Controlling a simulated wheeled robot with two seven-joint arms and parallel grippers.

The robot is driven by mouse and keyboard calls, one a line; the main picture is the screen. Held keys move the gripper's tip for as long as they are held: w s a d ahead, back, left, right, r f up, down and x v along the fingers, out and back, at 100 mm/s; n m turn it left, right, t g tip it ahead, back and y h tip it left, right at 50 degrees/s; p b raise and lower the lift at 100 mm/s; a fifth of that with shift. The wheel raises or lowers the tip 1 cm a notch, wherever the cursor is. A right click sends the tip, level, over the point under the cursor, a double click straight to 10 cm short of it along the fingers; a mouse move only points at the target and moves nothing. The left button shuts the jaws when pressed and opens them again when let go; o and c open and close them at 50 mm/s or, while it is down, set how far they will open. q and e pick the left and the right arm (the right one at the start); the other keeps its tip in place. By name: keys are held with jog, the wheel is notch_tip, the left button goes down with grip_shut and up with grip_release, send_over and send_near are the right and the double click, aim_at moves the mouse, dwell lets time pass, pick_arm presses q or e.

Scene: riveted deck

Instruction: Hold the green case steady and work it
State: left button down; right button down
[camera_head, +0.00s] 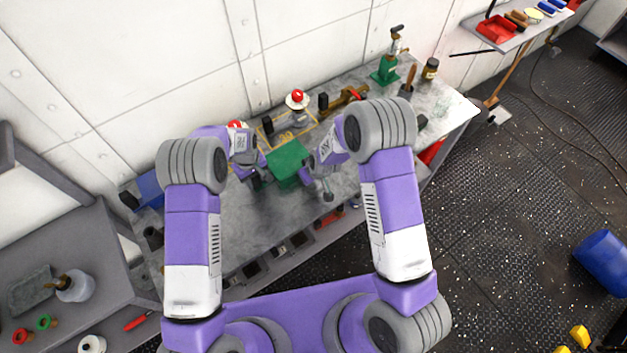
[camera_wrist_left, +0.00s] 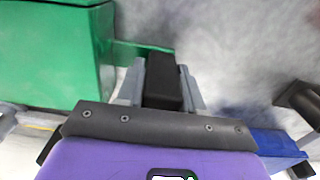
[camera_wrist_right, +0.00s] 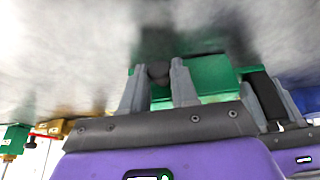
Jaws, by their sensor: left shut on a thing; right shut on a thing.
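The green case (camera_head: 287,158) stands on the grey workbench between my two grippers; its side fills the upper left of the left wrist view (camera_wrist_left: 50,55). My left gripper (camera_head: 256,180) is at its left side, shut on a black block-shaped grip (camera_wrist_left: 163,80) beside a green tab of the case. My right gripper (camera_head: 322,174) is at its right side. In the right wrist view its fingers are shut on a dark round knob (camera_wrist_right: 158,74) in front of the green case (camera_wrist_right: 213,76). The knob's link to the case is mostly hidden.
The workbench (camera_head: 245,225) has clear room in front of the case. Behind stand a red-topped round piece (camera_head: 297,99), a green-based brass tool (camera_head: 386,70) and a jar (camera_head: 431,68). A blue box (camera_head: 150,188) sits at the left end. White panelled walls rise behind.

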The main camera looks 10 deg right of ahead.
pick_arm(q)
jog(key=shift+s+d, duration=0.1)
jog(key=shift+d, duration=0.05)
pick_arm(e)
jog(key=shift+w, duration=0.1)
jog(key=c, duration=0.9)
grip_release()
jog(key=shift+o, duration=0.2)
jog(key=v, duration=1.2)
pick_arm(q)
jog(key=c, duration=0.6)
grip_release()
jog(key=shift+c, duration=0.2)
